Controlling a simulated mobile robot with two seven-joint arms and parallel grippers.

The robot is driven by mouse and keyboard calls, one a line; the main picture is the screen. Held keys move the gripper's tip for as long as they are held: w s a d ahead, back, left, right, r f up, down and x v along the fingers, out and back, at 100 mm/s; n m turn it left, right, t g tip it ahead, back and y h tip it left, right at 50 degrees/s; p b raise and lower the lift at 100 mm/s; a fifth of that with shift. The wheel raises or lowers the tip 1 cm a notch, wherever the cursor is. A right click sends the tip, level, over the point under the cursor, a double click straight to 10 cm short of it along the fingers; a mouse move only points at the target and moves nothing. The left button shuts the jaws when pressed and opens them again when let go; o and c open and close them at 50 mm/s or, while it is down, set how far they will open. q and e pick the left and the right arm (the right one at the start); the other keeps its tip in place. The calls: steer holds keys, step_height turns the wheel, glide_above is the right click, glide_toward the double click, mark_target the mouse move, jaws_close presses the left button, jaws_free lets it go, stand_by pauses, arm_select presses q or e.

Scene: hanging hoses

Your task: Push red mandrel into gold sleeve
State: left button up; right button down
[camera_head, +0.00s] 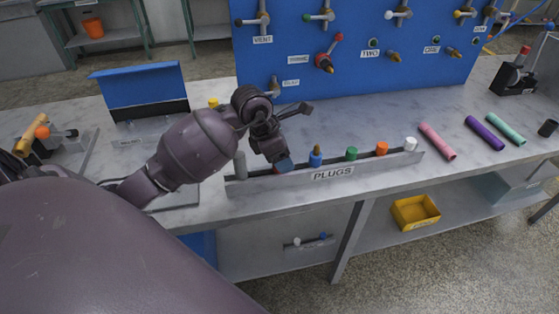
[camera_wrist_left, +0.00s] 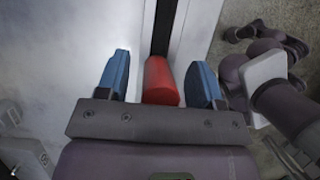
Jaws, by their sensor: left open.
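A red cylinder (camera_wrist_left: 161,82), which looks like the red mandrel, lies between the two blue fingertips of my left gripper (camera_wrist_left: 160,80) in the left wrist view. The gripper is open, with a gap on both sides of it. In the head view my left gripper (camera_head: 284,164) is down at the PLUGS rack (camera_head: 333,174), over a red piece mostly hidden by the fingers. A gold cylinder (camera_head: 30,138), probably the gold sleeve, sits in a dark holder with an orange knob at the far left of the bench. My right gripper is not in view.
Blue (camera_head: 316,157), green (camera_head: 351,153), orange (camera_head: 381,149) and white (camera_head: 410,143) plugs stand in the rack to the right. A blue valve panel (camera_head: 300,75) rises behind. Pink, purple and teal tubes lie right. A blue open-lidded box (camera_head: 137,84) stands left.

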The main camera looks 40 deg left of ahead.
arm_select(q)
steer(key=c, duration=1)
steer(key=shift+c, duration=0.2)
steer(key=shift+r, duration=0.15)
